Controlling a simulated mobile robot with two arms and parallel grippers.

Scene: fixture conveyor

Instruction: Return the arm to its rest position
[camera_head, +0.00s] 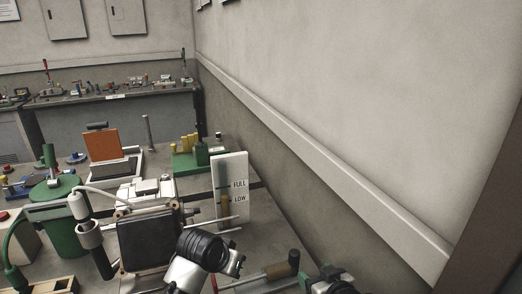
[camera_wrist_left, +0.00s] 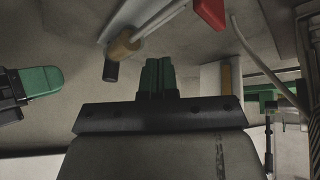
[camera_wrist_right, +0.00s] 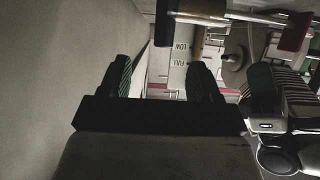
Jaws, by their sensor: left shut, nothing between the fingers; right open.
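My right gripper (camera_wrist_right: 160,80) shows in the right wrist view with its two green-tipped fingers spread wide apart and nothing between them. In the head view it is a dark, green-tipped shape (camera_head: 328,278) at the bottom, right of the tan-handled tool (camera_head: 278,269). My left gripper (camera_wrist_left: 157,78) shows in the left wrist view with its green fingers together and empty. The tan-handled tool (camera_wrist_left: 123,43) with a black end lies beyond its fingertips there. A green-tipped finger (camera_wrist_left: 40,80) at the left edge appears to be my other gripper's. I cannot make out the left fingertips in the head view.
A white FULL/LOW gauge board (camera_head: 231,190) stands on the crowded bench near the wall (camera_head: 360,120). A green canister (camera_head: 60,225), an orange panel (camera_head: 103,142) and a green block with yellow parts (camera_head: 190,158) stand around it. A second bench (camera_head: 110,97) is at the back.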

